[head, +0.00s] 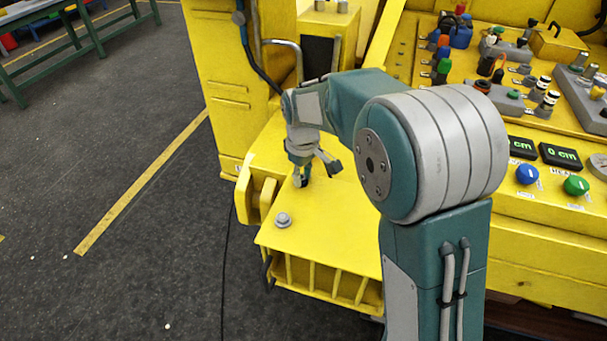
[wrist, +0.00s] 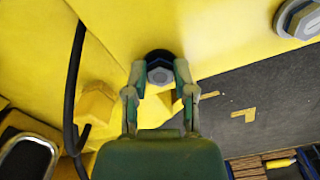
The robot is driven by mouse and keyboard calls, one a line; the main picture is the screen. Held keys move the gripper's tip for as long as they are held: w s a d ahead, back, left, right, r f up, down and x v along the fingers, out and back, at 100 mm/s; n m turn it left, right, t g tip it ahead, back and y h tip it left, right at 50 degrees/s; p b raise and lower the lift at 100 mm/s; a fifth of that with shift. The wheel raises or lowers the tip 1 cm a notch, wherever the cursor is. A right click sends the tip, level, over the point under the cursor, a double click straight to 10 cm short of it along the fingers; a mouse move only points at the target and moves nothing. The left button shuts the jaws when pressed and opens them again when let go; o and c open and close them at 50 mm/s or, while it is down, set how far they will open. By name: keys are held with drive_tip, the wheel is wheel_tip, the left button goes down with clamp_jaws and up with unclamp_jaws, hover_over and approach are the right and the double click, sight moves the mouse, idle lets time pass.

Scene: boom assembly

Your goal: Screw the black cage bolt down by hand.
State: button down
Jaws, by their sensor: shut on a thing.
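The black cage bolt (wrist: 158,54) shows in the wrist view as a dark round collar with a grey hex head, set at the yellow plate. My gripper (wrist: 160,76) has a fingertip on each side of its head and is shut on it. In the head view my gripper (head: 303,178) points down at the yellow plate (head: 325,215). The bolt cannot be made out clearly there, behind the fingers. How far the bolt sits in the plate cannot be told.
A grey bolt (head: 283,219) stands near the plate's front corner and also shows in the wrist view (wrist: 298,18). A black cable (wrist: 74,80) hangs beside my gripper. A control panel (head: 545,185) lies to the right. The floor at left is open.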

drive_tip(key=m, duration=0.6)
drive_tip(key=shift+w+a+r, duration=0.15)
drive_tip(key=shift+a+r, duration=0.05)
drive_tip(key=m, duration=0.6)
drive_tip(key=shift+a+m, duration=0.15)
drive_tip(key=shift+m, duration=0.25)
drive_tip(key=m, duration=1.1)
drive_tip(key=shift+w+a+m, duration=0.1)
drive_tip(key=shift+w+m, duration=0.05)
drive_tip(key=shift+m, duration=0.25)
drive_tip(key=shift+c, duration=2.2)
unclamp_jaws()
drive_tip(key=shift+f, duration=0.1)
